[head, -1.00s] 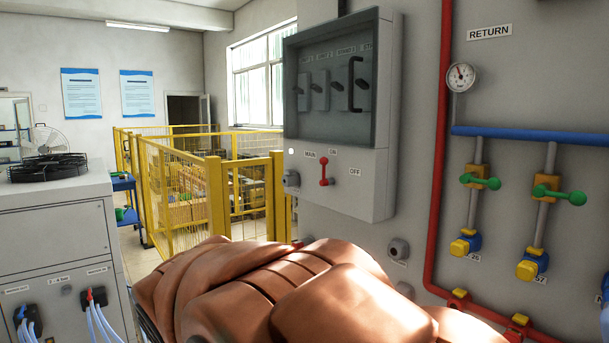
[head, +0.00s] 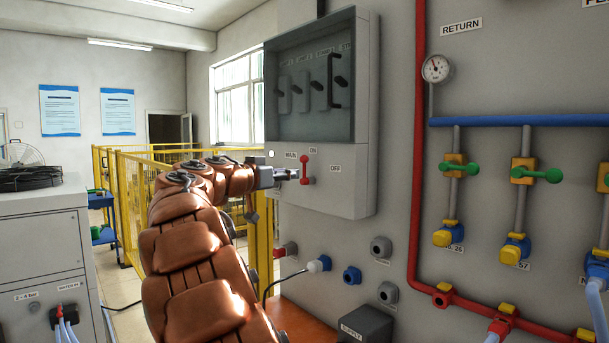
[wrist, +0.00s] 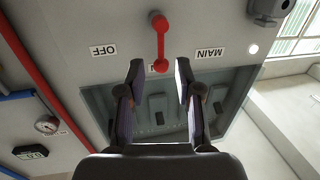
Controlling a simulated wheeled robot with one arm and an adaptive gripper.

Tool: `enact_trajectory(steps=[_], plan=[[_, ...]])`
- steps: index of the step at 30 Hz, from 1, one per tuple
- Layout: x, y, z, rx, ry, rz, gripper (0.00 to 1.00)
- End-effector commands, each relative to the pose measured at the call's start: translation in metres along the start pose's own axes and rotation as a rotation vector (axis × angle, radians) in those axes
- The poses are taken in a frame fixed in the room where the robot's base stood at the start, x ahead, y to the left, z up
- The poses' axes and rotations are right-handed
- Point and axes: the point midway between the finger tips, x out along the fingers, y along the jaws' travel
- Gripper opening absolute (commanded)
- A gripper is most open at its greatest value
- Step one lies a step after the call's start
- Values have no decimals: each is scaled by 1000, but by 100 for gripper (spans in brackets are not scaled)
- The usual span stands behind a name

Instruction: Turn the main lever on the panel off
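The red main lever (head: 305,169) is on the lower grey part of the panel box (head: 340,190), between the MAIN and OFF labels. It points up toward the ON label. My gripper (head: 291,174) is just left of the lever in the head view, at about its height. In the wrist view, which is upside down, the lever (wrist: 160,40) lies ahead. My open gripper (wrist: 159,68) has one fingertip on each side of the lever's knob end. The fingers look apart from it; contact cannot be told. The ON label is mostly hidden there.
A glass-fronted compartment (head: 310,85) with several switches sits above the lever. A red pipe (head: 419,150) and valves (head: 455,170) are to the right. Connectors (head: 381,247) protrude below the box. Yellow fencing (head: 130,200) stands behind at left.

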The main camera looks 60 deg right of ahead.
Motion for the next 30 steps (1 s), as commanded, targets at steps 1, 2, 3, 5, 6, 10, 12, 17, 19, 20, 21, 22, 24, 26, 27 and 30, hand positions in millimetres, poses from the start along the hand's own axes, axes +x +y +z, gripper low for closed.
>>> enact_trajectory(steps=[1, 2, 3, 5, 6, 10, 12, 17, 19, 20, 21, 22, 24, 26, 27, 30], plan=[[3, -1, -2, 10, 14, 3, 34], [5, -2, -4, 16, 20, 4, 34], [7, -2, -6, 22, 27, 6, 34], [11, -2, -8, 26, 30, 6, 34], [14, -1, -9, 27, 30, 6, 34], [31, 0, -11, 26, 29, 7, 34], [42, -1, -11, 26, 28, 6, 34], [64, 0, -10, 26, 26, 8, 34], [72, 0, -11, 25, 27, 8, 34], [74, -1, -11, 25, 28, 7, 34], [77, -1, -11, 25, 28, 6, 34], [78, -1, -10, 25, 28, 6, 34], [81, -1, -10, 25, 28, 5, 34], [82, -1, -10, 25, 29, 5, 34], [82, -1, -10, 25, 29, 5, 34], [82, -1, -10, 25, 29, 5, 34]])
